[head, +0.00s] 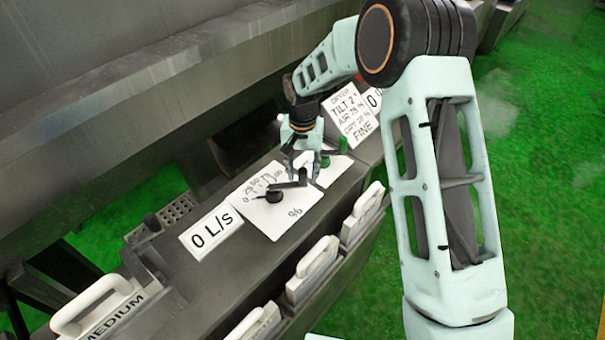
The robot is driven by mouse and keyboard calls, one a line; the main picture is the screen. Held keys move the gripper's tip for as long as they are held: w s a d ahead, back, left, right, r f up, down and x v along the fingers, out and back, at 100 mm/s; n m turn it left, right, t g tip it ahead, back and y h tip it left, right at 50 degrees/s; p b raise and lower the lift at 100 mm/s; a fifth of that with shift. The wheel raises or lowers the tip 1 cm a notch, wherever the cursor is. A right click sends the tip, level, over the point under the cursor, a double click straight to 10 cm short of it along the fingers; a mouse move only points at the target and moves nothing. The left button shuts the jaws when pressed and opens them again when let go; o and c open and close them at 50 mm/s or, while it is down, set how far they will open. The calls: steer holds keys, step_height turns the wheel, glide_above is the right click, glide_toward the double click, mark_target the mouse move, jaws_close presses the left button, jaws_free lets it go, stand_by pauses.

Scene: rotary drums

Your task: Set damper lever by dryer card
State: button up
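The dryer card (351,112) is a white sign behind my gripper. It reads tilt 2°, air 75 %, a line that looks like 20 %, and FINE. The damper lever (290,185) is dark, on a round black hub (273,196). It lies over a white dial plate (283,218) marked with a scale and "%". The lever points right, away from the scale numbers at the plate's upper left. My gripper (304,168) hangs just above the lever's outer end. Its fingers are small here, and I cannot tell whether they touch the lever or how far apart they are.
A "0 L/s" sign (210,230) stands left of the dial plate. A green-knobbed control (343,145) is close at the right of my gripper. White-handled bins (313,268) line the front, one labelled MEDIUM (105,305). A large grey drum or housing (120,90) rises behind.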

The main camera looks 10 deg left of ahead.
steer(key=shift+f, duration=0.85)
steer(key=shift+c, duration=0.5)
jaws_close()
